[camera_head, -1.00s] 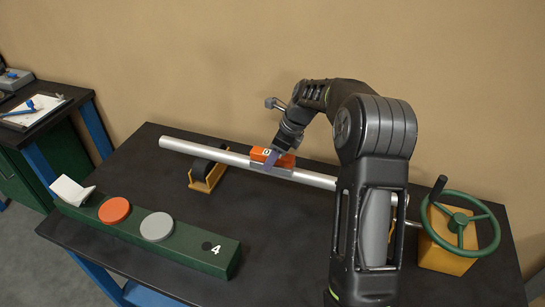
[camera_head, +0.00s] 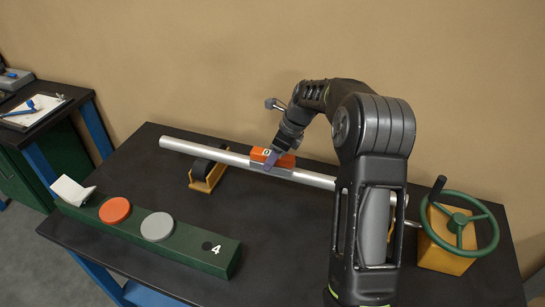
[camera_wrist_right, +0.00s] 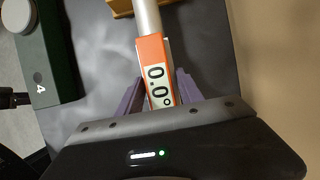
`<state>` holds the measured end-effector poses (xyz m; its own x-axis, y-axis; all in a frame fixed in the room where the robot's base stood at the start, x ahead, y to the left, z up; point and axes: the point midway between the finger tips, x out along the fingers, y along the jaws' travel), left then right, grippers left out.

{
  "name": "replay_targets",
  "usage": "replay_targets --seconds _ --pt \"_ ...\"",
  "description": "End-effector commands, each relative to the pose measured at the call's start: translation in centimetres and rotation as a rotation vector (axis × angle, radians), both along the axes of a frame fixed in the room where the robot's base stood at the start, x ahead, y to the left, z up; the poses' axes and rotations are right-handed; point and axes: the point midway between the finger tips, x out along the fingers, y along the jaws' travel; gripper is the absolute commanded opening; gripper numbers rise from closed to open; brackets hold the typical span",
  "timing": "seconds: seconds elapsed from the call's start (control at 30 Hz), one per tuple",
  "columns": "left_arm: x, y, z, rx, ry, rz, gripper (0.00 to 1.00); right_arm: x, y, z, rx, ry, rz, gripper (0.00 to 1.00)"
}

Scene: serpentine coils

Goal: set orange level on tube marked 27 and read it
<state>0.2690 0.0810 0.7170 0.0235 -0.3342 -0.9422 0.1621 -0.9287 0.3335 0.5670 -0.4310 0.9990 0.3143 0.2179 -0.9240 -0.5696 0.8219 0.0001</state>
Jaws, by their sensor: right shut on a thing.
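The orange level (camera_head: 262,156) sits on top of the silver tube (camera_head: 222,155), lined up along it. In the right wrist view the level (camera_wrist_right: 151,50) shows a display reading 0.0°. My right gripper (camera_head: 272,160) is shut on the level, with purple fingers (camera_wrist_right: 155,92) on both sides of it. The tube slopes down to the right in the head view, and a yellow cradle (camera_head: 200,184) holds it near its left part. No number 27 is visible on the tube; my right arm covers its right part. My left gripper is not in view.
A yellow block with a green handwheel (camera_head: 494,237) stands at the right end. A green board (camera_head: 185,249) marked 4 lies at the front left with an orange disc (camera_head: 115,210), a grey disc (camera_head: 157,226) and a white holder (camera_head: 70,190). The dark table (camera_head: 275,250) is clear in the middle front.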

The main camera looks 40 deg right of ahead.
Motion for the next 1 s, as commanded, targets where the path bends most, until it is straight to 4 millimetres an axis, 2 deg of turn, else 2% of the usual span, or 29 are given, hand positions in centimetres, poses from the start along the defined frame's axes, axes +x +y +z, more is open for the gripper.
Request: replay_targets --seconds 0.37,0.4,0.67,1.0 --pt "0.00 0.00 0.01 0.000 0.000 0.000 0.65 0.02 0.00 0.04 0.001 -0.001 0.000 0.00" --pt "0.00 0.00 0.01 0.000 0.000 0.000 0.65 0.02 0.00 0.04 0.000 0.000 0.000 0.47" --pt "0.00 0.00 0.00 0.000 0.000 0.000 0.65 0.00 0.00 0.02 0.000 0.000 0.000 0.68" --pt "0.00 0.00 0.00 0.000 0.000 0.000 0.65 -0.02 0.00 -0.03 0.000 0.001 0.000 0.69"
